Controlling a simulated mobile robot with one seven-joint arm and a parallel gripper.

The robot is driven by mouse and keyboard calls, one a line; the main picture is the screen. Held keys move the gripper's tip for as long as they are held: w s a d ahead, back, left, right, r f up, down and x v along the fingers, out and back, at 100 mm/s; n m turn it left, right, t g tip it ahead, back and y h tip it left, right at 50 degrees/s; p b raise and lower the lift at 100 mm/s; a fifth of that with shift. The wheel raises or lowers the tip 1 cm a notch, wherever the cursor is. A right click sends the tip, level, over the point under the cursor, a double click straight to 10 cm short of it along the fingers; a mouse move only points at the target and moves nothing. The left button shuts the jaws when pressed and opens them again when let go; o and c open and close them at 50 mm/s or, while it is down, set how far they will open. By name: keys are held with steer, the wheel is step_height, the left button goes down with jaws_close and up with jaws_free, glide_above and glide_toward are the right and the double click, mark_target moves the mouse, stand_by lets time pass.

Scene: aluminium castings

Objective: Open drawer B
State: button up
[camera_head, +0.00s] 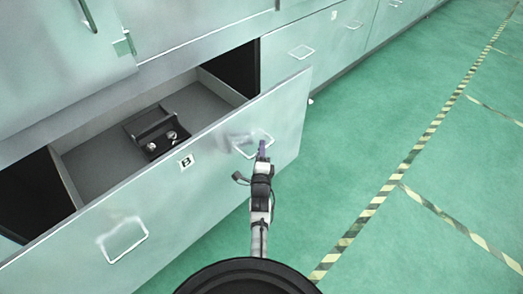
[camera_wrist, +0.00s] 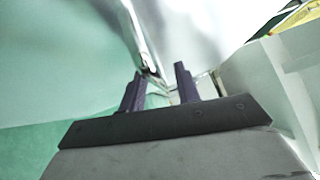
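Drawer B (camera_head: 215,165), a pale green metal drawer with a "B" label (camera_head: 186,161) on its front, stands pulled well out of the cabinet. Its front carries a right handle (camera_head: 256,152) and a left handle (camera_head: 124,240). My gripper (camera_head: 262,146) is at the right handle, outside the drawer front. In the wrist view my gripper (camera_wrist: 160,78) shows two dark fingers apart, with a visible gap between them. The metal handle bar (camera_wrist: 146,50) lies just beyond the fingertips, closer to the left finger. I cannot tell whether a finger touches it.
Inside the drawer lies a dark block with a bar and round metal parts (camera_head: 155,133). More closed drawers with handles (camera_head: 301,52) continue along the cabinet at the upper right. The green floor (camera_head: 370,130) to the right is clear, with striped tape lines (camera_head: 388,187).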

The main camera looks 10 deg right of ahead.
steer(key=r+p+v, duration=0.1)
steer(key=v, duration=0.6)
steer(key=shift+s+f, duration=0.2)
steer(key=shift+f, duration=0.3)
